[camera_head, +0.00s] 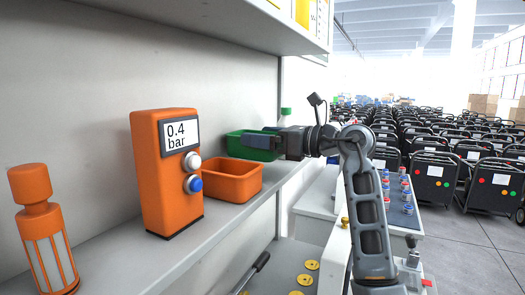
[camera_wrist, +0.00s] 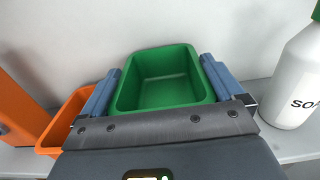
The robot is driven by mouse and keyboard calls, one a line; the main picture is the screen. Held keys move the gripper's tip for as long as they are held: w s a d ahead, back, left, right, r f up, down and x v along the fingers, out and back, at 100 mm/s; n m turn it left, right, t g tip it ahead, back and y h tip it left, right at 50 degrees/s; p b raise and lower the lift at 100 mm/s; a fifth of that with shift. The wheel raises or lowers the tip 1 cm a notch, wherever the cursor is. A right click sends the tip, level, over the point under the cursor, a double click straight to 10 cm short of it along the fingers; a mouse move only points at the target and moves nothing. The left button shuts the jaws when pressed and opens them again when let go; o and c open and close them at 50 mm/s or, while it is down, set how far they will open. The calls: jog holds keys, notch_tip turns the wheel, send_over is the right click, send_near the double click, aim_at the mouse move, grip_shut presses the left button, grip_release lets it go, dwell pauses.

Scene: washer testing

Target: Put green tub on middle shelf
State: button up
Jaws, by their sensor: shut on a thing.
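The green tub (camera_head: 250,146) is at the middle shelf (camera_head: 225,217), behind the orange tub. In the wrist view the green tub (camera_wrist: 163,82) is upright and empty. My gripper (camera_wrist: 160,84) is shut on it, with one blue-grey finger against each side. In the head view my gripper (camera_head: 262,138) reaches in from the right and hides part of the tub. The tub's underside is hidden, so I cannot tell whether it touches the shelf.
An orange tub (camera_head: 232,182) stands just left of the green tub in the wrist view. An orange gauge box (camera_head: 165,190) and an orange lamp-like object (camera_head: 43,235) stand nearer. A white soap bottle (camera_wrist: 299,78) is close on the right. An upper shelf (camera_head: 220,35) hangs above.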

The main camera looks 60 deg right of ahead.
aim_at(264, 154)
jog(key=shift+w+a+f+p, duration=0.1)
jog(key=shift+f+p, duration=0.25)
jog(key=shift+f, duration=1.7)
jog(key=shift+f, duration=0.15)
jog(key=o, duration=0.7)
jog(key=shift+o, duration=0.2)
jog(key=s+d+b, duration=0.1)
jog(key=s+b, duration=0.1)
jog(key=s, duration=1)
jog(key=shift+d+b, duration=0.35)
